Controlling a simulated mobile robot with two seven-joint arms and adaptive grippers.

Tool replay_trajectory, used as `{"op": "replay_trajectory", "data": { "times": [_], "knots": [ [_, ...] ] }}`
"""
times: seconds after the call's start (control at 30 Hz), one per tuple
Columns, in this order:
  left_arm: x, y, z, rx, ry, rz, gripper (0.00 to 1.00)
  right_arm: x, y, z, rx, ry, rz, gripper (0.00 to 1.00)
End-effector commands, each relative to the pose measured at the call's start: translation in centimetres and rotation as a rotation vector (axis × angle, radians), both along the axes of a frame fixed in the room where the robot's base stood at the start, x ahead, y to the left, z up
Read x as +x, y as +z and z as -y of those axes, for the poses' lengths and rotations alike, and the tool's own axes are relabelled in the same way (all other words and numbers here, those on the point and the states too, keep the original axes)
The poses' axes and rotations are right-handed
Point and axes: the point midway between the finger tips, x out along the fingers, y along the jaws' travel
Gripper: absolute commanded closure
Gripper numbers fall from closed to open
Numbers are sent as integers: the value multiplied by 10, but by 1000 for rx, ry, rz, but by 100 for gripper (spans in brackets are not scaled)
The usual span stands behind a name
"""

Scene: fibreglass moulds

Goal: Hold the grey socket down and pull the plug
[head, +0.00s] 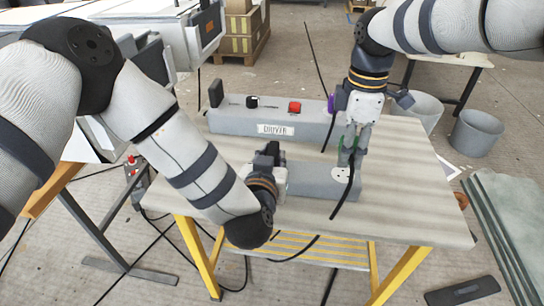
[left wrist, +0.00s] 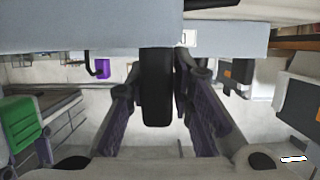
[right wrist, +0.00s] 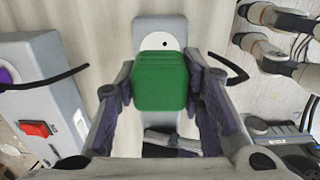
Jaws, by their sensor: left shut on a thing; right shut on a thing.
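The grey socket (head: 312,180) is a long grey block lying on the table, with a round white plate (head: 342,174) at its right end. Dark holes show on this plate. My right gripper (right wrist: 160,85) is shut on the green plug (right wrist: 162,82), above the plate, and the plug appears clear of it. A black cable (head: 343,200) hangs from the plug. My left gripper (left wrist: 157,90) is at the socket's left end, shut on an upright black piece (left wrist: 156,88). In the head view, my gripper hides most of that piece.
A long grey box (head: 225,122) with a red switch (head: 295,107) and a purple plug (head: 331,103) stands behind the socket. The table's right side (head: 415,190) is clear. Two grey bins (head: 478,132) stand on the floor beyond. Cables lie below the table.

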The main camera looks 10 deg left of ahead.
Motion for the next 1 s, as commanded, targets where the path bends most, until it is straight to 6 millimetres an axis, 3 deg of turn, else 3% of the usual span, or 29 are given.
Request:
{"op": "replay_trajectory", "data": {
  "times": [0.3, 0.73, 1.0],
  "knots": [
    [-1, -1, 0, -2, 0, -4, 100, 0, 13, 0, 1, 0, 0, 100],
    [-1, -2, -1, 0, 1, -4, 100, 0, 16, 0, 0, 0, 0, 100],
    [-1, -2, -1, 2, 2, -5, 100, 0, 33, 0, 0, 0, 1, 100]
  ]
}}
